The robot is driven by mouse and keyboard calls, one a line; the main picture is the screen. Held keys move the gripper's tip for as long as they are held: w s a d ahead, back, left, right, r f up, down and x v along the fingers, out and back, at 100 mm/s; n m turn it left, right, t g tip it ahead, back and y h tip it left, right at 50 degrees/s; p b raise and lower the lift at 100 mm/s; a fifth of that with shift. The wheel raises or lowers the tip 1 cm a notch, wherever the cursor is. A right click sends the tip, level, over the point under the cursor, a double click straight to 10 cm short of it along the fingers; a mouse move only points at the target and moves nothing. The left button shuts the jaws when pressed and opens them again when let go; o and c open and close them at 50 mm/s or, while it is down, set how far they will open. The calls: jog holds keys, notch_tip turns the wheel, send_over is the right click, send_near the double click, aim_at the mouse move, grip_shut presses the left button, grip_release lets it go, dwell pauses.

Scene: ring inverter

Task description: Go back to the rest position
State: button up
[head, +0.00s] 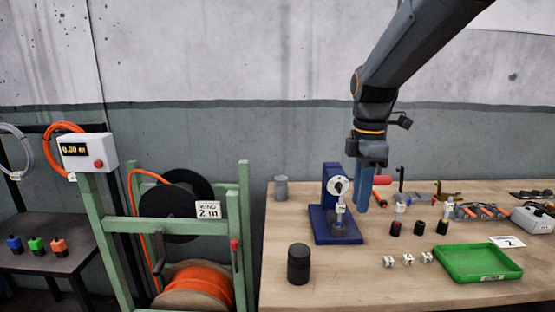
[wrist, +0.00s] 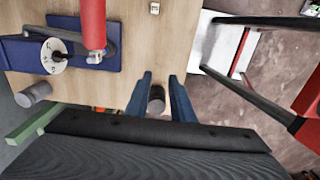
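My gripper (head: 368,188) hangs from the arm above the bench, just right of the blue arbor press in the head view. In the wrist view its two blue fingers (wrist: 160,78) are apart, with bare bench and a dark cylinder (wrist: 156,98) showing between them. I cannot see the fingers touching it. The press (head: 333,222) has a white dial and a red-handled lever; it also shows at the upper left of the wrist view (wrist: 105,58). The lever's red grip (wrist: 93,22) is close to the camera there.
A black jar (head: 298,264) and a grey cylinder (head: 281,188) stand on the bench (head: 350,285). A green tray (head: 478,264), white cubes (head: 408,260) and small tools occupy the right side. A green cable-reel rack (head: 165,225) stands left, with a dark side table (head: 45,258) beyond it.

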jog(key=s+f+m, duration=1.5)
jog(key=s+m, duration=0.2)
jog(key=m, duration=0.1)
jog(key=shift+f+t, duration=0.3)
jog(key=shift+t, duration=0.1)
